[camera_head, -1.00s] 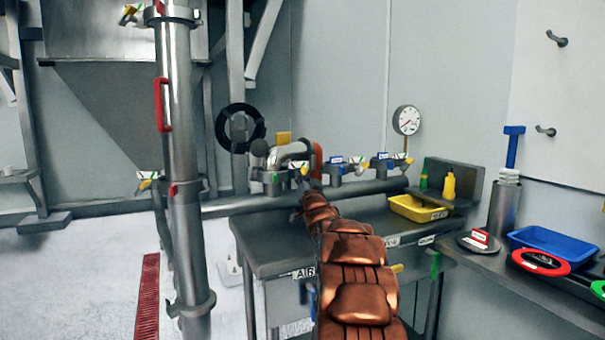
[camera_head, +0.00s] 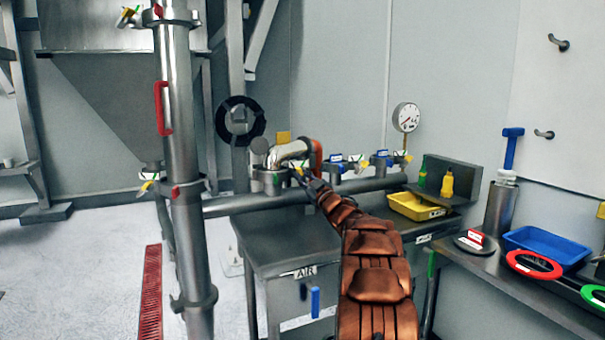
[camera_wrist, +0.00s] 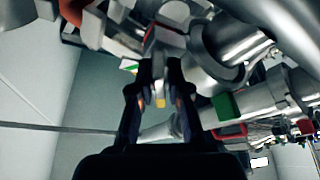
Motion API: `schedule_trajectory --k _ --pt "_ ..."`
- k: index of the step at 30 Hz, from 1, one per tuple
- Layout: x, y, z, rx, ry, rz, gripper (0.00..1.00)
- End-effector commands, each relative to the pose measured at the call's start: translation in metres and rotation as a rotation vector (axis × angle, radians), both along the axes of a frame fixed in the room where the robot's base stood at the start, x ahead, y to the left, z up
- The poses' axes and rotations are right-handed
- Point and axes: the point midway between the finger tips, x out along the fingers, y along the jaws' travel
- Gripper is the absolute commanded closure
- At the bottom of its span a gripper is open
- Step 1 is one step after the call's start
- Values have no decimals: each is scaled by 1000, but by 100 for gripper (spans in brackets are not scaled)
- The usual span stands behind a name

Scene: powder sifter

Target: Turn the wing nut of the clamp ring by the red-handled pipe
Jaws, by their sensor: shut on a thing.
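A bent steel pipe (camera_head: 288,152) with a red handle (camera_head: 317,158) stands at the back of the steel bench. A clamp ring (camera_head: 268,180) sits at its foot. My gripper (camera_head: 302,174) reaches the clamp's right side, small and partly hidden there.
A tall vertical pipe (camera_head: 178,190) with another red handle (camera_head: 162,107) stands left. Blue-marked clamps (camera_head: 380,161) and a gauge (camera_head: 406,117) are right of my gripper. A yellow tray (camera_head: 408,206) sits on the bench. A blue tray (camera_head: 567,250) lies on the right-hand table.

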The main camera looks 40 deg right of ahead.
Motion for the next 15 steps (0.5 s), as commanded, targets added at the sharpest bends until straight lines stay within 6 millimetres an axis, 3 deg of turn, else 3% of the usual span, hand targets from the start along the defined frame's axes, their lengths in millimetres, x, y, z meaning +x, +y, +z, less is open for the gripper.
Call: schedule_trajectory --k 15 --pt "-1 -1 -1 -209 76 -1 100"
